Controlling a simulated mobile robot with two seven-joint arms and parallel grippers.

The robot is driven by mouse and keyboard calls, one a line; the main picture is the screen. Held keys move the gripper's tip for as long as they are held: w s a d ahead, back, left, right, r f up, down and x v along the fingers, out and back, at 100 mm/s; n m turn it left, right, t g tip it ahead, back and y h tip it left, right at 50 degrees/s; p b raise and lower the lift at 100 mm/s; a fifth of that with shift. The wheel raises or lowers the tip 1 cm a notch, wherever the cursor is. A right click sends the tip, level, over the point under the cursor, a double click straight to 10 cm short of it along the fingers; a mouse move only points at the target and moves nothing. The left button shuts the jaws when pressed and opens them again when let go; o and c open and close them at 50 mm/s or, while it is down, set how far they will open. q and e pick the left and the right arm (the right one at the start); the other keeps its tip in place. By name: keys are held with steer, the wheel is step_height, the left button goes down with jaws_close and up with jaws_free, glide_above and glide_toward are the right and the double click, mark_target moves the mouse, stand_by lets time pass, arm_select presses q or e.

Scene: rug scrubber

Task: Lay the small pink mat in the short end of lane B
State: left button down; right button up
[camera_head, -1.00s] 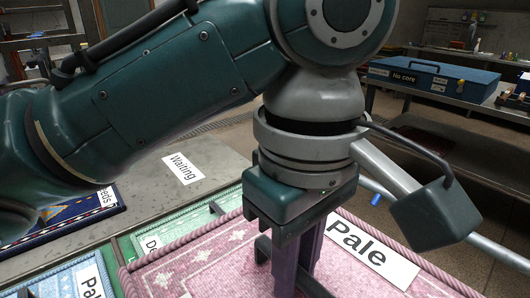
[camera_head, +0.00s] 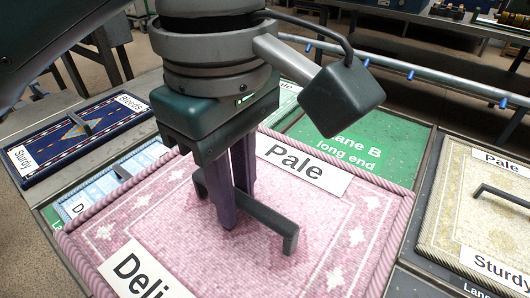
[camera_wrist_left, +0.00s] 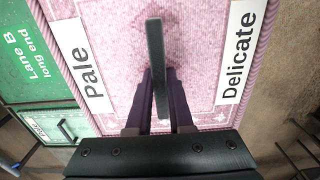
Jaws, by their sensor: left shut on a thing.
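The pink mat (camera_head: 340,215) has a pale patterned border, a label "Pale" and a partly cut-off second label that reads "Delicate" in the left wrist view. A dark bar handle (camera_head: 270,222) stands on its middle. My left gripper (camera_head: 238,205) is shut on this handle, with the fingers on either side of it in the left wrist view (camera_wrist_left: 160,105). A green surface marked "Lane B long end" (camera_head: 350,135) shows beyond the mat. The mat hides what lies under it, and I cannot tell whether it touches anything below. Lane B's short end is not identifiable. My right gripper is not in view.
A navy mat (camera_head: 75,135) labelled "Sturdy" and "Bleeds" lies at left, beside a light blue mat (camera_head: 120,183). A yellowish mat (camera_head: 465,205) with a handle lies at right. A green mat with a handle (camera_wrist_left: 65,130) shows in the left wrist view. A grey rail (camera_head: 420,78) runs behind.

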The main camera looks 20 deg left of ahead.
arm_select(q)
step_height(320, 180, down, 13)
steer(key=b, duration=0.2)
steer(key=shift+w+r+b, duration=0.1)
steer(key=shift+r+b, duration=0.05)
steer(key=shift+b, duration=0.2)
steer(key=shift+f+b, duration=0.7)
steer(key=shift+f, duration=1.5)
steer(key=shift+f, duration=0.15)
steer(key=c, duration=0.8)
jaws_free()
